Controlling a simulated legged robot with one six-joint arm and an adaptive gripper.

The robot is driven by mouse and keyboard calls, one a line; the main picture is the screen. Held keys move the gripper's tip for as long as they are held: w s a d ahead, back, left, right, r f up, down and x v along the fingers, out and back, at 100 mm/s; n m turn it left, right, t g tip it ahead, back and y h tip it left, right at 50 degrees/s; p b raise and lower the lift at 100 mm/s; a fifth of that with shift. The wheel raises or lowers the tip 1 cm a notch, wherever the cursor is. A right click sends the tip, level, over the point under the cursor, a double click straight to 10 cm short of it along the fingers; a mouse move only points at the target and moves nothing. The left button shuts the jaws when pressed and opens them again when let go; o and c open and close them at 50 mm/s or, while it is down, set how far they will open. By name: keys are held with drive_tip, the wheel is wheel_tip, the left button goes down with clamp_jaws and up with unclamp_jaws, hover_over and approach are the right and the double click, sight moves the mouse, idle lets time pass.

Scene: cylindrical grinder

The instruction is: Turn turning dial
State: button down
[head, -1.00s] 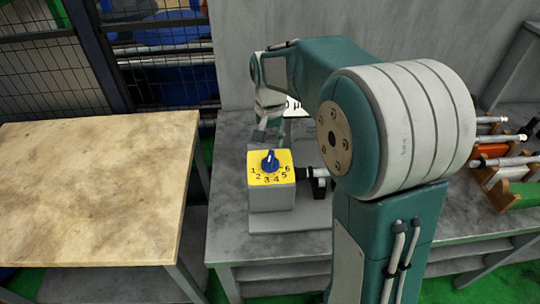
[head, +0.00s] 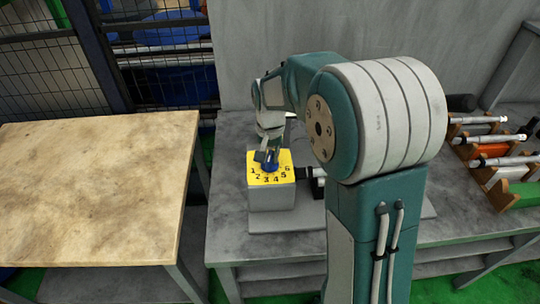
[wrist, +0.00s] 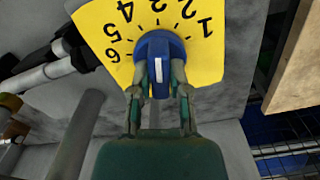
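The turning dial (head: 271,167) is a blue knob on a yellow face (head: 284,179) numbered 1 to 6, on top of a grey box (head: 270,199). In the wrist view the dial (wrist: 160,48) has a white line that points toward my gripper, on the side away from the numbers. My gripper (wrist: 159,72) is open, with one finger on each side of the dial's near part; I cannot tell whether they touch it. In the head view my gripper (head: 268,155) is right above the dial and partly hides it.
The box stands on a grey workbench (head: 226,225). A wooden-topped table (head: 90,190) stands to the left, with a gap between. A rack with several rods (head: 490,160) is at the right. A mesh fence (head: 40,70) is behind.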

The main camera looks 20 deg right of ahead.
drive_tip(key=shift+n, duration=0.3)
drive_tip(key=shift+a+f+n, duration=0.15)
drive_tip(key=shift+n, duration=2.45)
drive_tip(key=shift+s, duration=0.1)
drive_tip(key=c, duration=0.6)
unclamp_jaws()
